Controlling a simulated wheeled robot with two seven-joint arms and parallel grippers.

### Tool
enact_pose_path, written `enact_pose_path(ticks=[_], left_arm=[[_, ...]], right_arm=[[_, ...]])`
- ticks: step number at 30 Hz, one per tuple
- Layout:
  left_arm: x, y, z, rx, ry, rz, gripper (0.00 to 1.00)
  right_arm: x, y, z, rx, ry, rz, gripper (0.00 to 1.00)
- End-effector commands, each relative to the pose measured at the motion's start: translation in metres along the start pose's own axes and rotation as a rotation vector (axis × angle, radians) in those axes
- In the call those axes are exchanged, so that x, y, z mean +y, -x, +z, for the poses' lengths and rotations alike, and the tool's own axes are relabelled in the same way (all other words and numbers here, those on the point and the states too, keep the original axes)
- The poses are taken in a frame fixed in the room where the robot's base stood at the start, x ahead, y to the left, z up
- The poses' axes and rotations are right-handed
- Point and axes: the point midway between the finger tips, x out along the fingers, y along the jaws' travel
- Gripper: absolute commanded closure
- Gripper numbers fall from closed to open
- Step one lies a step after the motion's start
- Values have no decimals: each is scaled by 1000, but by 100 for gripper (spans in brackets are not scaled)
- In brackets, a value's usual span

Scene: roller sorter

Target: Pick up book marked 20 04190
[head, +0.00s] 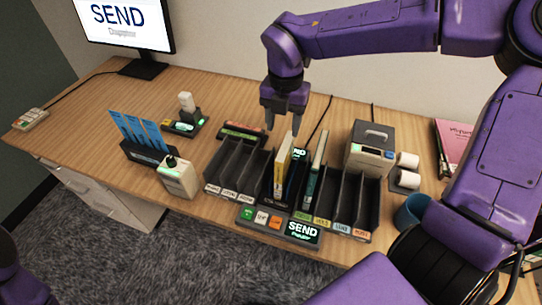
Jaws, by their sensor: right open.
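A black slotted rack (370,215) on the desk holds three upright books. They are a cream-and-yellow book (283,162), a dark book (296,178) beside it, and a pale book with a teal spine (315,172) to the right. No number 20 04190 can be read on any of them at this size. My right gripper (282,128) points down with its fingers apart and empty, just above and behind the cream-and-yellow book's top. I cannot tell whether a finger touches it. My left gripper is out of view; only a purple piece of my left arm shows at the lower left.
A lit SEND panel (303,232) fronts the rack. A grey label printer (370,150), paper rolls (407,160) and a blue cup (411,210) stand right. A scanner (186,108), a cream device (178,178) and blue cards (133,130) stand left. The desk's far left is mostly clear.

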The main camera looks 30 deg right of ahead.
Motion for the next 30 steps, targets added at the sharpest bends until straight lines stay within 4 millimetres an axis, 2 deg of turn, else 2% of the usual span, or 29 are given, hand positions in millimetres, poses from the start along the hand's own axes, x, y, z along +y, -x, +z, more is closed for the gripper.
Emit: enact_pose_path(ticks=[6,11,15,18,26,30], left_arm=[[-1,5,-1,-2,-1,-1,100],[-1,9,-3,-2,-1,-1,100],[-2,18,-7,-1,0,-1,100],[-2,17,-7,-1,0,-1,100],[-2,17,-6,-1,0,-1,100],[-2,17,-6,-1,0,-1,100]], right_arm=[[-4,-37,0,3,-3,-4,47],[-3,-56,0,3,-1,-5,47],[-4,-81,0,4,-1,-7,47],[-2,-97,0,2,0,-5,47],[-1,-102,0,0,1,-1,47],[-1,-102,0,0,2,-1,92]])
